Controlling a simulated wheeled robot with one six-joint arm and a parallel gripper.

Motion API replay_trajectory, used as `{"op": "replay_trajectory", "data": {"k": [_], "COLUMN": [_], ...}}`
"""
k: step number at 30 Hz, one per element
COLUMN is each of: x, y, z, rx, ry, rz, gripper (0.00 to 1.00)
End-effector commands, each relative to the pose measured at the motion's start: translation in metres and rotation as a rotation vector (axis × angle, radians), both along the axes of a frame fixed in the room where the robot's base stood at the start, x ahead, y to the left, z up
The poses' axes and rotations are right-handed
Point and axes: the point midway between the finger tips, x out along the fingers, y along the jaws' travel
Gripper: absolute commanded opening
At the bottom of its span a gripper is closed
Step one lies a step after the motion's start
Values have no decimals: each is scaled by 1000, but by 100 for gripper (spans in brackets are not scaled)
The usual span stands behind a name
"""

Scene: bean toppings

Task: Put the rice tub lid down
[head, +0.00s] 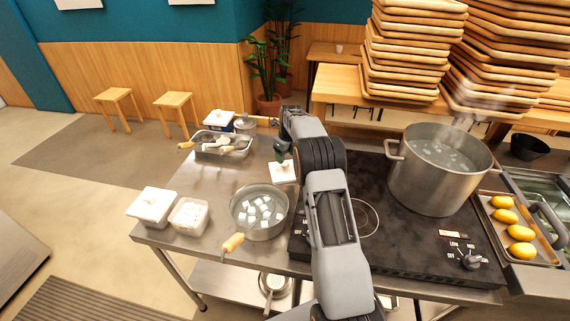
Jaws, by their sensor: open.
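A white square lid (281,173) is directly below my gripper (281,158), by the left edge of the black cooktop. It appears to lie flat on the steel counter. My gripper is open just above the lid; its fingertips are small and dark, so I cannot tell whether they touch the lid's knob. An uncovered white tub (189,217) with pale contents stands at the counter's front left. A second white tub (151,207) beside it has its lid on.
A pan of white cubes (260,213) stands in front of the lid. A tray of utensils (222,146) is at back left. A large steaming pot (436,181) stands on the cooktop (372,246). Bare counter (225,178) lies left of the lid.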

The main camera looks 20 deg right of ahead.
Motion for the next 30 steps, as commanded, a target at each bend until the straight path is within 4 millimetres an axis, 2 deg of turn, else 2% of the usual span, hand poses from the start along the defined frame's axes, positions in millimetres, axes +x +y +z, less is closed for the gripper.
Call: {"op": "replay_trajectory", "data": {"k": [6,12,17,20,23,27,30], "x": [-4,-7,-20,-43,-80,-146,-196], "y": [-2,-2,10,28,51,83,101], "z": [37,58,86,117,148,178,186], "rx": [-1,-1,-27,-72,-136,-248,-335], "ry": [-3,-1,-24,-54,-90,-134,-153], "rz": [-1,5,158,399,727,1226,1570], "gripper": [60,60,60,60,60,60,60]}}
